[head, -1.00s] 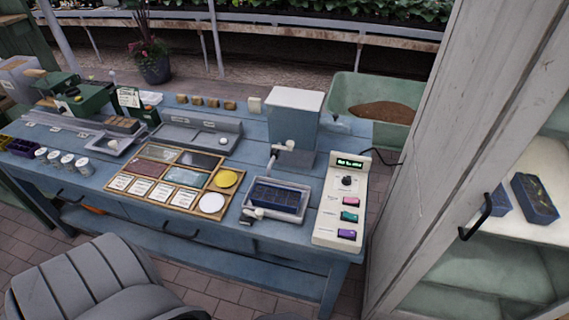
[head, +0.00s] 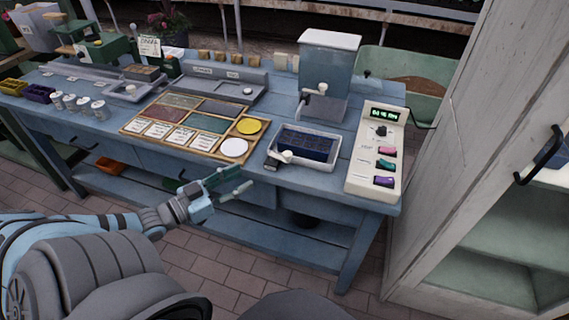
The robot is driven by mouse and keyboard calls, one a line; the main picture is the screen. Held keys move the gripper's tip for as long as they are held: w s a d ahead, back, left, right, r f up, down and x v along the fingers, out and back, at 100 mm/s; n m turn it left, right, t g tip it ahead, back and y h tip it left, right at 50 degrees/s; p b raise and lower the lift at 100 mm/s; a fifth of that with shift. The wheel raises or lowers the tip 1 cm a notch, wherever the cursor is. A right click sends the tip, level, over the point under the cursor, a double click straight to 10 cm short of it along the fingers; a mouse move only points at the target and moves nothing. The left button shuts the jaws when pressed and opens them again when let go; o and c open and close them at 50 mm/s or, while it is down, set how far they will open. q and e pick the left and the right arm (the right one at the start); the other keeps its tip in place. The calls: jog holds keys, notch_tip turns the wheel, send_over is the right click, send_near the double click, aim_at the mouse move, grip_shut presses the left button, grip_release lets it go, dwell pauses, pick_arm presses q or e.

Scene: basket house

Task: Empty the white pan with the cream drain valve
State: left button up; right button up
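The white pan (head: 318,166) sits at the front edge of the blue bench, below the blue-grey tank. A dark blue cell tray (head: 305,146) lies in it; any water in the pan is hard to make out. Its cream drain valve (head: 286,156) is at the front left corner, beside a dark spout (head: 271,164). My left gripper (head: 246,178) is in front of the bench, left of the valve and lower in the picture. Its fingers are apart with nothing between them, and it touches neither valve nor pan. My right gripper is not in view.
A cream control box (head: 377,150) with coloured switches stands right of the pan. The blue-grey tank (head: 328,72) with a cream tap is behind it. A wooden frame of coloured panels (head: 185,131) lies to the left. A grey cabinet door (head: 450,130) stands at the right.

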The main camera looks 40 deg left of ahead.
aim_at(283, 157)
pick_arm(q)
jog(key=b+x, duration=0.3)
jog(key=x, duration=0.1)
jog(key=b+x, duration=0.3)
jog(key=x, duration=0.1)
jog(key=d+r+b+x, duration=0.1)
jog(key=b+x, duration=0.1)
jog(key=x, duration=0.3)
jog(key=shift+b, duration=0.4)
jog(key=shift+w+d+b, duration=0.15)
jog(key=shift+w+b, duration=0.55)
jog(key=shift+b, duration=0.15)
jog(key=shift+w+r, duration=0.2)
jog(key=shift+w, duration=0.05)
jog(key=shift+d+r, duration=0.1)
jog(key=shift+c, duration=0.6)
